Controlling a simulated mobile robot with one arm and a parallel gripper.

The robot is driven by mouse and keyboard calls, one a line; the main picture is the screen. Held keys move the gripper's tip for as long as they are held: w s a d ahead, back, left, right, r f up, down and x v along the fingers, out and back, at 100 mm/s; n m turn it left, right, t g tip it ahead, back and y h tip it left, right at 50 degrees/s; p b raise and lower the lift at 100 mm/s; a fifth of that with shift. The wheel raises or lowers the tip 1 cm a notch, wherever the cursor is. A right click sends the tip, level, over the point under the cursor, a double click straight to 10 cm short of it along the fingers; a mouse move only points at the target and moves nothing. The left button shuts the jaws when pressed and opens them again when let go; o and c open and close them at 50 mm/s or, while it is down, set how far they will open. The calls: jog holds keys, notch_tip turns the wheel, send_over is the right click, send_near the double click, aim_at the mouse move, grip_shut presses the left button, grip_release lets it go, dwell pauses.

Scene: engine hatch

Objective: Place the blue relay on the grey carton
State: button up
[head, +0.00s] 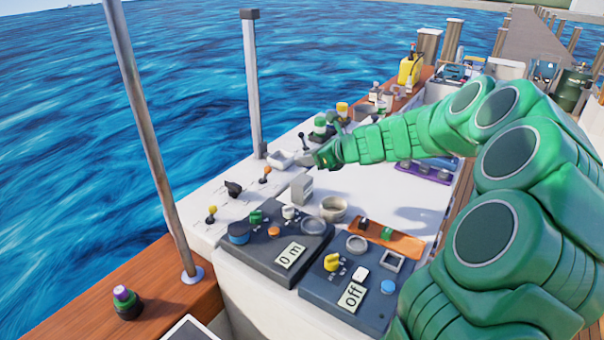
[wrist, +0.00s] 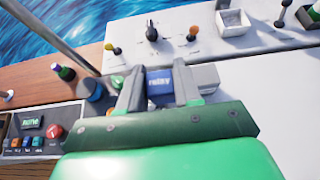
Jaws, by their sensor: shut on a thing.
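The blue relay (wrist: 160,86), with white lettering on its face, sits between the two fingers of my gripper (wrist: 159,93) in the wrist view. My gripper is shut on it. In the head view my gripper (head: 318,159) is over the white console top, and the relay cannot be made out there. The grey carton (head: 301,189) stands upright on the console, just below my gripper in the picture. In the wrist view a grey box (wrist: 207,77), likely this carton, shows just right of the relay, partly hidden by a finger. I cannot tell whether relay and carton touch.
Two dark control panels (head: 262,262) with knobs and displays lie in front. A beige round bowl (head: 333,208) is close right of the carton. Small levers (head: 233,188) and a white square tray (head: 282,159) are near the water side. A metal post (head: 150,140) rises at left.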

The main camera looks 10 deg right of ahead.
jog(key=w+f, duration=0.2)
jog(key=w, duration=0.3)
send_over(302, 179)
jog(key=s, duration=0.1)
notch_tip(302, 179, down, 5)
jog(key=shift+w+f, duration=0.55)
jog(key=shift+f, duration=1.65)
jog(key=shift+f, duration=0.1)
jog(key=o, duration=1)
